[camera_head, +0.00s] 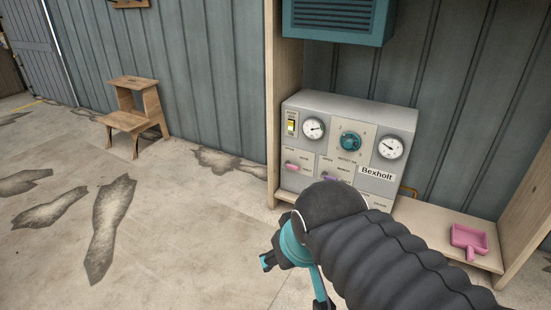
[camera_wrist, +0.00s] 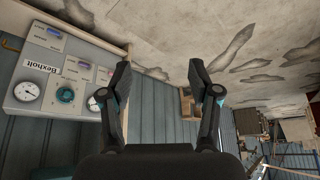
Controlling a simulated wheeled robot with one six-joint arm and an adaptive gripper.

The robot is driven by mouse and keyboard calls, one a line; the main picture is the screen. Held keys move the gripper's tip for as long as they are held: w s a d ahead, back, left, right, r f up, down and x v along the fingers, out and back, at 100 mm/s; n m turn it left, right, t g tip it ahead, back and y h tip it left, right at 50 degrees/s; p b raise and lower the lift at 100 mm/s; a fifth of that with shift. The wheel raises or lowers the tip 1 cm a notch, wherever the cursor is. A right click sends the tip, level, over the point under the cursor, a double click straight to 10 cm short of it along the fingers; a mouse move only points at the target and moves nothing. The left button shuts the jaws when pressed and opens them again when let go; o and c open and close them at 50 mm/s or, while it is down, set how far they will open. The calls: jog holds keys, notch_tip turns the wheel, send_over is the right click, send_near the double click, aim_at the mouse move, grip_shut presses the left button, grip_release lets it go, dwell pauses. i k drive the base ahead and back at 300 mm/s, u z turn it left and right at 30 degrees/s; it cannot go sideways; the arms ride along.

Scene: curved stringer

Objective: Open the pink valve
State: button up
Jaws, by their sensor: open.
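The pink valve (camera_head: 292,166) is a small pink handle on the lower left front of the grey Bexholt panel (camera_head: 310,110). It lies roughly level in its slot in the head view. My arm hides the lower right of the panel.
A purple handle (camera_head: 329,178) sits right of the pink one. Two gauges, a teal dial (camera_head: 350,140) and a lit switch (camera_head: 291,125) are above. A pink dustpan-like object (camera_head: 469,238) lies on the shelf at right. A wooden step stool (camera_head: 134,112) stands left; the floor between is clear.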

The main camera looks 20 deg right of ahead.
aim_at(288, 164)
jog(key=z, duration=0.55)
jog(key=k, duration=0.65)
jog(key=z, duration=0.55)
jog(key=i, duration=1.05)
jog(key=u, duration=0.65)
